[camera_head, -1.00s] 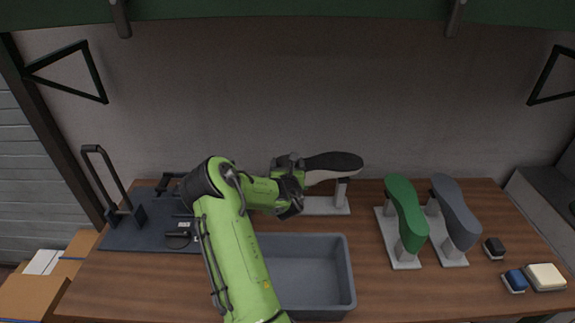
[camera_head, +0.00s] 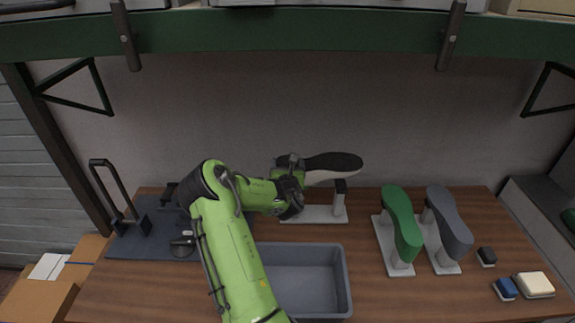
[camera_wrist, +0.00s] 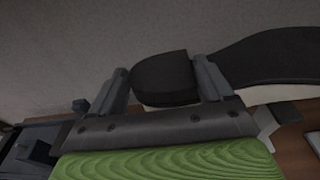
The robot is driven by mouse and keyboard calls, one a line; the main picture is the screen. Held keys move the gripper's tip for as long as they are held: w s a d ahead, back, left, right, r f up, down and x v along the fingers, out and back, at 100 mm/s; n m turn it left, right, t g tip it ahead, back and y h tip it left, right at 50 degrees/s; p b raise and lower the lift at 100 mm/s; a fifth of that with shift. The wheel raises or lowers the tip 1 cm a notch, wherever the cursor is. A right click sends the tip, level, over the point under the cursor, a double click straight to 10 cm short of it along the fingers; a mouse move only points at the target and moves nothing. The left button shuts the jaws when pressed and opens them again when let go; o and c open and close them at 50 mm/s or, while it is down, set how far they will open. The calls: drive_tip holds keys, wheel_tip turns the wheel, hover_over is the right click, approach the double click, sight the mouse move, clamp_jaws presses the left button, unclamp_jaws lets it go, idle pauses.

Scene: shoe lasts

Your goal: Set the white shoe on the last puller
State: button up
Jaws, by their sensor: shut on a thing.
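The white shoe (camera_head: 322,175) is sole up in the head view, its black sole on top and toe to the right. My gripper (camera_head: 293,170) is shut on its heel end. In the wrist view the fingers (camera_wrist: 163,82) stand on either side of the black heel, and the shoe (camera_wrist: 265,93) stretches right. The shoe is above a pale stand (camera_head: 312,214) with a black-topped post; a gap shows over the post. The last puller seems to be the black device with a tall loop handle (camera_head: 122,188) on a dark mat (camera_head: 150,243) at left, partly hidden by my arm.
A grey bin (camera_head: 347,280) stands at the front middle. A green last (camera_head: 402,222) and a grey last (camera_head: 450,218) sit on stands at right. Small brushes (camera_head: 506,288) and a cream pad (camera_head: 534,285) lie at far right. A green shelf (camera_head: 290,35) hangs above.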

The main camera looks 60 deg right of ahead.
drive_tip(key=shift+r+p, duration=3.45)
drive_tip(key=shift+r, duration=0.15)
drive_tip(key=shift+d+f+b, duration=0.1)
drive_tip(key=shift+f+b, duration=0.15)
drive_tip(key=shift+b, duration=0.4)
drive_tip(key=shift+h+b, duration=0.3)
drive_tip(key=shift+b, duration=0.25)
drive_tip(key=shift+r, duration=0.1)
drive_tip(key=shift+r+n+t+p, duration=0.15)
drive_tip(key=shift+n+t+p, duration=0.2)
drive_tip(key=shift+p, duration=0.75)
drive_tip(key=shift+w, duration=0.1)
